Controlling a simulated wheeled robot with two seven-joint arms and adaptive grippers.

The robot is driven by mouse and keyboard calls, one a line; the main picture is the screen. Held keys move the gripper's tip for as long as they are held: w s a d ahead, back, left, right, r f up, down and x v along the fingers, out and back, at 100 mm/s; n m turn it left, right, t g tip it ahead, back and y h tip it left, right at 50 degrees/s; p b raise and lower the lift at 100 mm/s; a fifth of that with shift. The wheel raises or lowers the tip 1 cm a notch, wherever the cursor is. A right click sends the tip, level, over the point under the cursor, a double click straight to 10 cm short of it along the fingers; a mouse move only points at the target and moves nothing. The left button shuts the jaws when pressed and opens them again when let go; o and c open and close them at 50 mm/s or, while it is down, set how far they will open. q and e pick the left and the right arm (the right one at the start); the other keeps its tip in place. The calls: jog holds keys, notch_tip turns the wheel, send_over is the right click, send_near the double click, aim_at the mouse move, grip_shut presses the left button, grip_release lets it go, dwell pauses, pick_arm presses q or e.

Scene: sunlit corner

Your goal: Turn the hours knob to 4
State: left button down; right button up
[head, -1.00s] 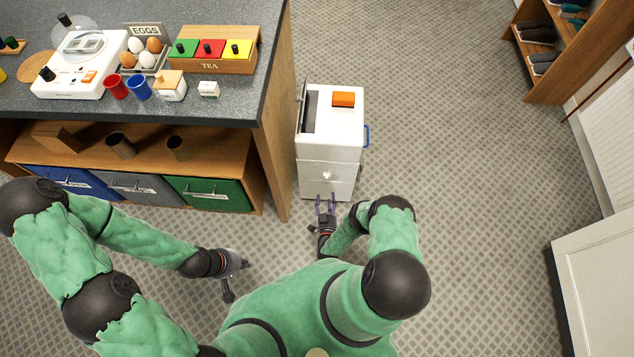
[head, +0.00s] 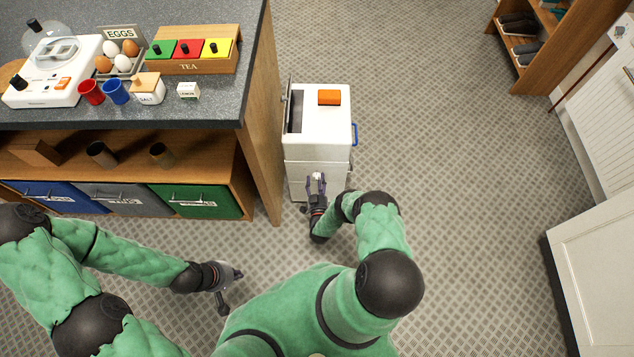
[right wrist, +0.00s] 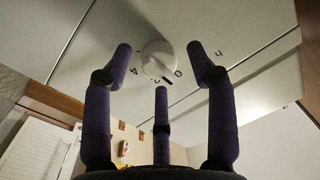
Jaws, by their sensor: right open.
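The hours knob (right wrist: 158,58) is a white round dial on the front of a white cabinet (head: 305,150). Printed marks surround it in the right wrist view; a 4 is to its lower left and a 0 to its lower right. A dark pointer mark shows at its lower edge, near the 0. My right gripper (head: 316,178) is open in front of the knob. In the right wrist view its purple fingers (right wrist: 162,75) spread around the knob, with visible gaps; contact cannot be told. My left gripper (head: 231,287) is open and empty above the floor.
The counter (head: 215,95) stands close on the left. Floor on the right is clear up to a white unit (head: 595,270).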

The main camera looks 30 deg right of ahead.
jog(key=shift+w+d, duration=0.15)
jog(key=shift+w, duration=0.05)
jog(key=c, duration=1.1)
